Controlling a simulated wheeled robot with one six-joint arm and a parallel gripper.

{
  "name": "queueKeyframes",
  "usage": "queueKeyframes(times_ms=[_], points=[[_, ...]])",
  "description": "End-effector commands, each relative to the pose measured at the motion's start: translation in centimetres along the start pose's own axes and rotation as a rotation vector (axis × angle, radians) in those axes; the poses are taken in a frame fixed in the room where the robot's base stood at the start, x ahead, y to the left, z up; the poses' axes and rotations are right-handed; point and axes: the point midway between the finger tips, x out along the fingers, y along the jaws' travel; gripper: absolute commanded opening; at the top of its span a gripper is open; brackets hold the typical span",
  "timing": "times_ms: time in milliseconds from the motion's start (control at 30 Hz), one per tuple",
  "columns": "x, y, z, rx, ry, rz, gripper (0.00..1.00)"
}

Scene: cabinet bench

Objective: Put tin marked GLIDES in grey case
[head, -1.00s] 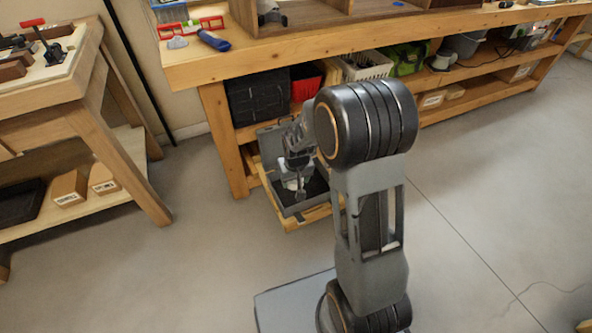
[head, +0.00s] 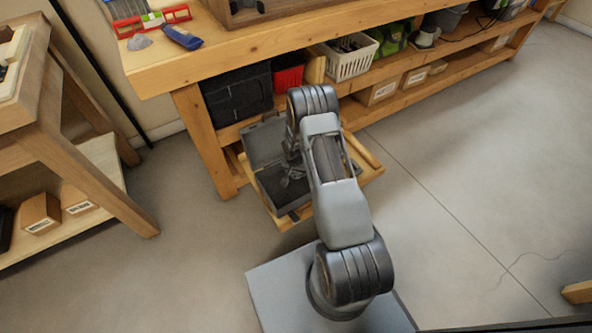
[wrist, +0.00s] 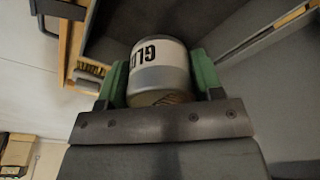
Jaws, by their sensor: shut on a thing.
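The tin (wrist: 160,72) is a round grey container with a white label; the letters "GLI" show on it in the wrist view. My gripper (wrist: 160,85) is shut on the tin, with a green finger pad on each side. The open grey case (head: 268,178) stands on a pulled-out wooden drawer below the bench, its lid raised at the back left. In the wrist view the dark inside of the case (wrist: 125,25) shows beyond the tin. In the head view my arm covers the right part of the case, and the tin cannot be made out there.
The bench shelf above the drawer holds a black crate (head: 237,95), a red bin (head: 289,73) and a white basket (head: 349,58). A bench leg (head: 203,140) stands left of the drawer.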

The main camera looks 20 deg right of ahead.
Motion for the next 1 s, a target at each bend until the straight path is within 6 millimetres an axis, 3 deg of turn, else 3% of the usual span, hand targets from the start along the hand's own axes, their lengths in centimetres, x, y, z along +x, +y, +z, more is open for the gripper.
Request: queueKeyframes(times_ms=[467,1000], points=[[2.7,0.1,0.4,0.018,0.001,0.0,0.34],[8.3,0.1,1.2,0.018,0.0,0.0,0.34]])
